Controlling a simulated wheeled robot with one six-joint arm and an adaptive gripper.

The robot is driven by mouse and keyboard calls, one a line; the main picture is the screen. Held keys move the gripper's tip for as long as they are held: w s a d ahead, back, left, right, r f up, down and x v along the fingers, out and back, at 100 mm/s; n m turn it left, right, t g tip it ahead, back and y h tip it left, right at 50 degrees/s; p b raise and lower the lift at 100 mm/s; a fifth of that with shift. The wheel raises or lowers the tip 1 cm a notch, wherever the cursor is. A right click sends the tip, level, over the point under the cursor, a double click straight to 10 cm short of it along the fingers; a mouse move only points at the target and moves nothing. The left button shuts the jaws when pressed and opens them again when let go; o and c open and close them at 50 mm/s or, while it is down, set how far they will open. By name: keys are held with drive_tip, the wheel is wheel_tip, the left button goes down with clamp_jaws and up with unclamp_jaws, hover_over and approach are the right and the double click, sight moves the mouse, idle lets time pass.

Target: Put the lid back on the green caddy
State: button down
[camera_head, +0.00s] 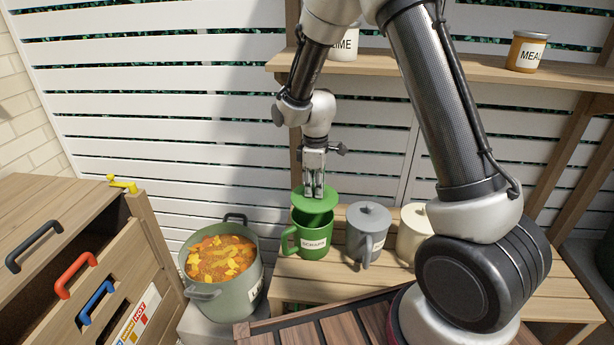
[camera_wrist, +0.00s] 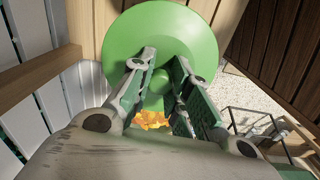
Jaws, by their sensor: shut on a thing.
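The green caddy (camera_head: 312,241), labelled "SCRAPS", stands upright on the wooden bench with its handle to the left. My gripper (camera_head: 314,192) is above it, pointing down, shut on the knob of the round green lid (camera_head: 329,203). The lid is over the back part of the caddy's mouth, and the dark front of the opening shows below it. I cannot tell whether lid and rim touch. In the wrist view, the lid (camera_wrist: 190,38) fills the upper middle, and my gripper (camera_wrist: 160,80) pinches its knob. Orange bits (camera_wrist: 152,119) show between the fingers.
A grey lidded caddy (camera_head: 366,236) stands close right of the green one, then a cream one (camera_head: 411,236). Left is a large pot (camera_head: 222,262) of orange and yellow scraps. A shelf (camera_head: 440,68) with tins is behind; a wooden drawer unit (camera_head: 70,255) is far left.

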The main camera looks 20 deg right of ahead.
sight(313, 202)
drive_tip(key=shift+w+a+n, duration=0.2)
drive_tip(key=shift+w+n, duration=0.15)
drive_tip(key=shift+n, duration=0.05)
drive_tip(key=shift+f, duration=3.15)
drive_tip(key=shift+f, duration=0.15)
drive_tip(key=c, duration=0.8)
unclamp_jaws()
drive_tip(key=shift+r, duration=3.55)
clamp_jaws()
